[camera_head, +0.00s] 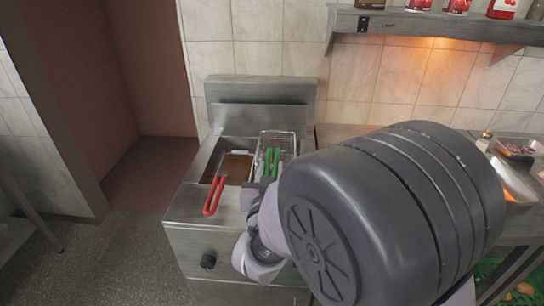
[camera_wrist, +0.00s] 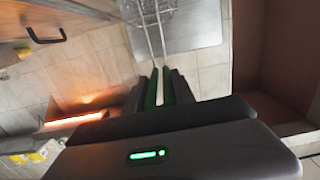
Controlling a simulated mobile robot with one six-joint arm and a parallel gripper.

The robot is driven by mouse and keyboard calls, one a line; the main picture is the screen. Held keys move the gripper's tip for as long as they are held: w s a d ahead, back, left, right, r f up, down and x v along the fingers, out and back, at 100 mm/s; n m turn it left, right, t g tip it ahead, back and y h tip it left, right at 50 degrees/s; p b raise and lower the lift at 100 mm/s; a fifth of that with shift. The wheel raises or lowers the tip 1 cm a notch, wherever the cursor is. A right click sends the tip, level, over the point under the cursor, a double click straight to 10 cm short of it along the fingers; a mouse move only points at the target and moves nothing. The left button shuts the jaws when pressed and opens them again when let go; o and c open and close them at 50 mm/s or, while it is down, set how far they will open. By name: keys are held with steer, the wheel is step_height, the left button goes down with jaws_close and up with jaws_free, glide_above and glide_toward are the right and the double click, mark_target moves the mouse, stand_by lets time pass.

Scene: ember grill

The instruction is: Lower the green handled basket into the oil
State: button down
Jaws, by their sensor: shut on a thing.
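The green handled basket (camera_head: 283,138) is a wire basket at the right side of the fryer in the head view. Its green handle (camera_head: 268,160) points toward me. In the wrist view my gripper (camera_wrist: 160,76) is shut on the green handle (camera_wrist: 151,92), with the basket's wires (camera_wrist: 152,38) reaching away beyond the fingers. The fryer (camera_head: 212,88) is a steel box with a tall back. Brown oil (camera_head: 238,165) shows in its left well. The oil under the green basket is hidden, so I cannot tell the basket's exact height.
A red handle (camera_head: 212,196) hangs over the fryer's front left. A steel shelf (camera_head: 430,22) with red jars is on the tiled wall at upper right. A counter with trays (camera_head: 519,190) stands right. My arm hides much of the middle. Floor at left is open.

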step_height(320, 180, down, 10)
steer(key=b, duration=0.3)
steer(key=shift+f, duration=0.8)
steer(key=c, duration=0.9)
jaws_free()
steer(key=shift+f, duration=0.1)
steer(key=shift+c, duration=0.2)
